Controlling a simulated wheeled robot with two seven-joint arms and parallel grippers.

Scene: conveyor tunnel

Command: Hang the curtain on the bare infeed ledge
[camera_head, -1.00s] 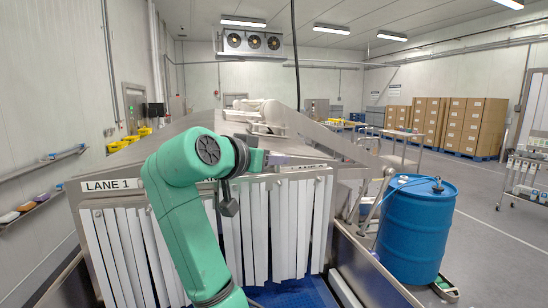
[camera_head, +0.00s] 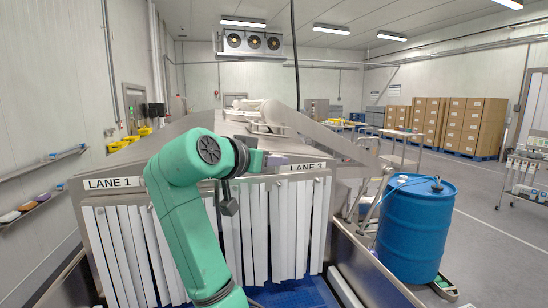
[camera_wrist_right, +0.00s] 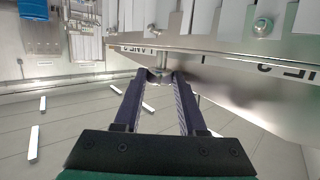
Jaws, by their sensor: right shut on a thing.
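My right gripper (camera_head: 275,160) is at the top front edge of the tunnel, between the LANE 1 (camera_head: 112,183) and LANE 3 (camera_head: 306,167) labels. In the right wrist view its dark fingers (camera_wrist_right: 160,78) close around a small metal part at the rail edge. Whether that part belongs to the curtain cannot be told. White strip curtains (camera_head: 262,235) hang down the tunnel front on both sides of my green arm. The arm hides the middle strips and much of the ledge, so bare ledge cannot be made out. My left gripper is out of view.
A blue barrel (camera_head: 416,235) stands right of the tunnel, near a steel rail. Stacked boxes (camera_head: 470,127) stand at the back right. Shelves (camera_head: 30,207) line the left wall. A metal stud (camera_wrist_right: 263,26) shows near my fingers.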

